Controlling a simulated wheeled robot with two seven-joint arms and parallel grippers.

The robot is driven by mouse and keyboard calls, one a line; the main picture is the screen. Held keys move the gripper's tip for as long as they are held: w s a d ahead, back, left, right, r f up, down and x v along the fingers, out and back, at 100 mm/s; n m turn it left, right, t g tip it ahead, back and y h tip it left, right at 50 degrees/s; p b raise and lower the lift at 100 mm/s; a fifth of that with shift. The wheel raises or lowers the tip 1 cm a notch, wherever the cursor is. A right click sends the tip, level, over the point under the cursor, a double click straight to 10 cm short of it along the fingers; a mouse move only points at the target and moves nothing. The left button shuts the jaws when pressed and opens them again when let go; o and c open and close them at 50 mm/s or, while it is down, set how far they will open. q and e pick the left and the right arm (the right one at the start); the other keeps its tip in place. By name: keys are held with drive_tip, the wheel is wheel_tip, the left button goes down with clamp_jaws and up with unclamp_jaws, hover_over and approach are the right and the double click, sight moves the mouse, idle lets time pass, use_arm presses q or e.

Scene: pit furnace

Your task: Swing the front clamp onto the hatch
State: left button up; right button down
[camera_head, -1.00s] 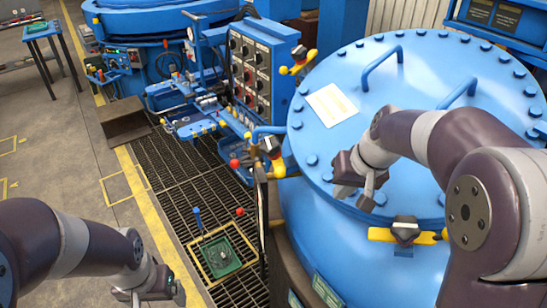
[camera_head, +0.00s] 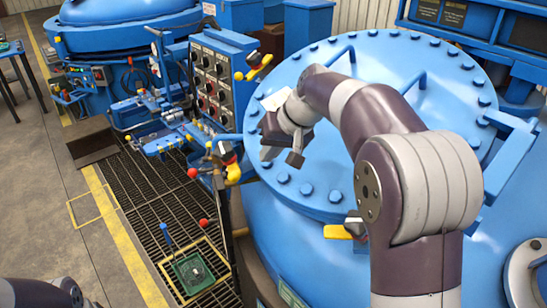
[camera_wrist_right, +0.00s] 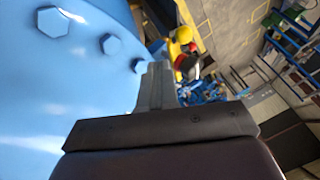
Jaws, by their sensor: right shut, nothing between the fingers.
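The round blue hatch (camera_head: 325,190), ringed with bolts, tops the big vessel at right. A yellow clamp (camera_head: 340,231) with a dark knob sits at its near edge, partly hidden behind my right arm. Another yellow clamp (camera_head: 232,172) with a red part stands at the hatch's left edge. A yellow and red clamp also shows in the right wrist view (camera_wrist_right: 184,52), just beyond the fingertips. My right gripper (camera_head: 282,156) is shut and empty above the hatch's left rim, apart from both clamps. Only part of my left arm shows at the bottom left corner.
A third yellow clamp (camera_head: 254,68) sits at the hatch's far left. A control panel (camera_head: 212,82) with knobs and a lever bench stand left of the vessel. Blue handles (camera_head: 342,54) rise from the hatch. Floor grating (camera_head: 135,205) lies open at left.

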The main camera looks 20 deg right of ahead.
use_arm(q)
drive_tip(key=shift+r+p, duration=0.5)
drive_tip(key=shift+p, duration=0.65)
use_arm(e)
drive_tip(key=w+a+f, duration=0.3)
drive_tip(key=a+f, duration=0.1)
drive_tip(key=f, duration=0.1)
drive_tip(key=shift+a+f, duration=0.2)
drive_tip(key=shift+f, duration=0.05)
drive_tip(key=shift+s, duration=0.1)
